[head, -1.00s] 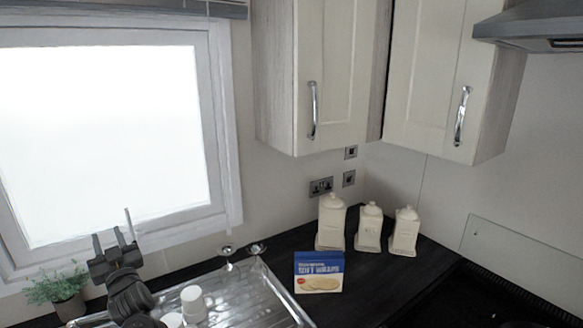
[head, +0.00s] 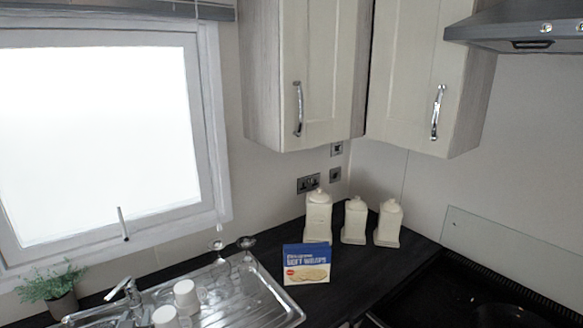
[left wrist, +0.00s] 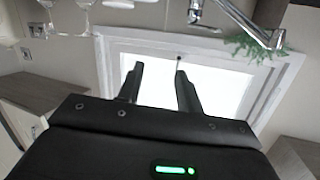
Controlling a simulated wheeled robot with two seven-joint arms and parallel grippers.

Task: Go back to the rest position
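My left gripper (left wrist: 160,72) shows in the left wrist view, its two dark fingers apart with nothing between them. Behind the gap is the bright window (left wrist: 215,85); this view is upside down. In the head view I cannot clearly make out the left gripper. My right gripper is in neither view.
The steel sink (head: 235,295) holds white cups (head: 186,296) beside the tap (head: 124,290); the tap also shows in the wrist view (left wrist: 235,15). Two glasses, a plant (head: 55,285), a wraps box (head: 307,266) and three canisters (head: 355,222) stand around. Wall cabinets (head: 310,75) hang above.

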